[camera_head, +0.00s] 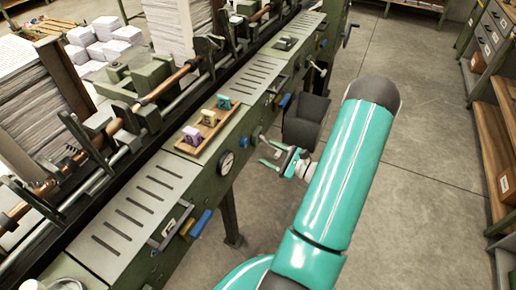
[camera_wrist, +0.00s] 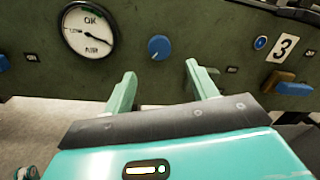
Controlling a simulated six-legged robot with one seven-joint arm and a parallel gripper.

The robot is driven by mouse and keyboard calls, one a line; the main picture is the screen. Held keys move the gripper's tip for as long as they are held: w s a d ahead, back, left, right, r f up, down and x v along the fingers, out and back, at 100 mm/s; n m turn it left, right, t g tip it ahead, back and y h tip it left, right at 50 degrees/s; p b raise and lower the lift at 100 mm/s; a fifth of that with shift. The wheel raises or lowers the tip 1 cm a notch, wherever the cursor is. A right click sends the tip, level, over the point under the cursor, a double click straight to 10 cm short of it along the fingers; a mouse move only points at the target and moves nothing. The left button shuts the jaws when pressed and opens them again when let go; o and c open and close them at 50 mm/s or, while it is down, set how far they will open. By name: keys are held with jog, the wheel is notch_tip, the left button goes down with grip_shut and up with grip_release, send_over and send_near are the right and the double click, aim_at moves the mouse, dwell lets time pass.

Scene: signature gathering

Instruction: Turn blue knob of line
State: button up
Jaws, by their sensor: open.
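The blue knob (camera_wrist: 159,47) is a small round dial on the dark green front panel of the machine line (camera_wrist: 200,45), between a white pressure gauge and a plate marked 3. My gripper (camera_wrist: 160,70) is open and empty in the wrist view. Its two teal fingers point at the panel, with the knob seen between and just beyond the fingertips, apart from them. In the head view my gripper (camera_head: 268,154) is beside the panel, right of the gauge (camera_head: 226,162).
Blue levers flank the knob, one by the number plate (camera_wrist: 284,47). A wooden tray (camera_head: 202,132) with purple, yellow and teal blocks sits on the machine top. A dark bin (camera_head: 305,120) stands behind my gripper. Open concrete floor (camera_head: 420,150) lies to the right.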

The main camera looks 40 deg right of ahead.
jog(key=v, duration=0.6)
jog(key=shift+s, duration=0.1)
dwell(1.8)
